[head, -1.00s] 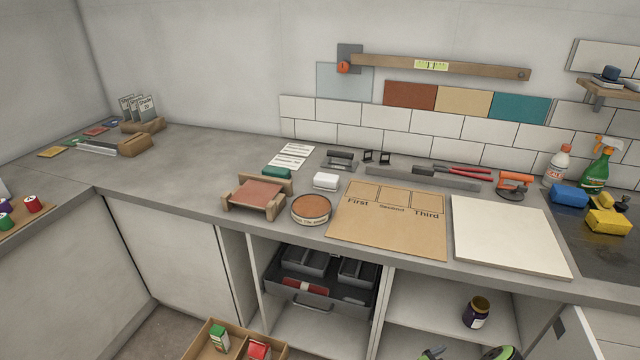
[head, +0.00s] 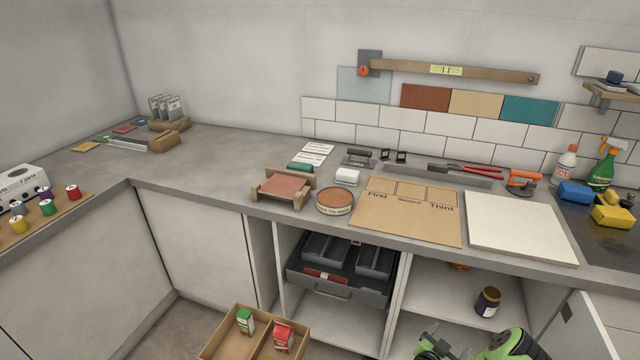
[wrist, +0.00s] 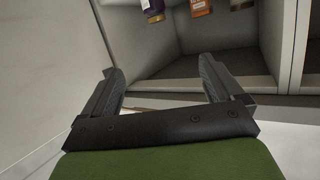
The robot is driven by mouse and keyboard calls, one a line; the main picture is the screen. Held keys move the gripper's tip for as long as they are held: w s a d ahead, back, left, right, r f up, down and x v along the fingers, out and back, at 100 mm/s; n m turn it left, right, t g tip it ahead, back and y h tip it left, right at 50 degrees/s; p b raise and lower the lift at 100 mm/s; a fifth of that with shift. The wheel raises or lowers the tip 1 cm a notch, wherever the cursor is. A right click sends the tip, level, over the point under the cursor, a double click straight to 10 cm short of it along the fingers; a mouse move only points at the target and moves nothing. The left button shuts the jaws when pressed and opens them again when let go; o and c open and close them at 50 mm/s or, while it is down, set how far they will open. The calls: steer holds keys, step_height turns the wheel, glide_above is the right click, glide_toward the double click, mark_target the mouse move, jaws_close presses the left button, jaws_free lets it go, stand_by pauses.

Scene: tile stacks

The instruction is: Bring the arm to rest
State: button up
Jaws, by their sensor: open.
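My gripper (wrist: 160,70) is open in the wrist view. Its two dark fingers stand apart with nothing between them, in front of an open cabinet compartment (wrist: 262,80). Green and black parts of my arm (head: 490,345) show at the bottom right of the head view, in front of the lower cabinets. The fingers cannot be made out clearly in the head view.
The counter (head: 215,165) holds a cardboard sheet (head: 405,228), a pale square board (head: 520,228) and a wooden cradle (head: 283,188). A grey drawer (head: 335,285) stands open below. A dark jar (head: 487,302) sits in the cabinet. A divided box (head: 240,345) is on the floor.

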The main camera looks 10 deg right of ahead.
steer(key=w+a+r+n+t+y, duration=0.3)
steer(key=w+r+n+t, duration=0.1)
steer(key=w+r, duration=0.4)
steer(key=w+a+r+n+y+p, duration=0.1)
steer(key=w+a+r+n+y, duration=0.1)
steer(key=a+r+n+y, duration=0.5)
steer(key=w+a+r+n+y, duration=0.3)
steer(key=a+r, duration=0.9)
steer(key=s+a+r+g, duration=0.1)
steer(key=s+a+r, duration=0.15)
steer(key=s, duration=0.25)
steer(key=s+a+r+n+g, duration=0.1)
steer(key=s+a+r, duration=0.1)
steer(key=s+r, duration=0.3)
steer(key=s+a+r+g, duration=0.1)
steer(key=s+a+r, duration=0.2)
steer(key=s, duration=0.3)
steer(key=s+r+m+g+p, duration=0.1)
steer(key=s+m+g, duration=0.1)
steer(key=s, duration=1.6)
steer(key=shift+d+r+g, duration=0.3)
steer(key=shift+g, duration=0.3)
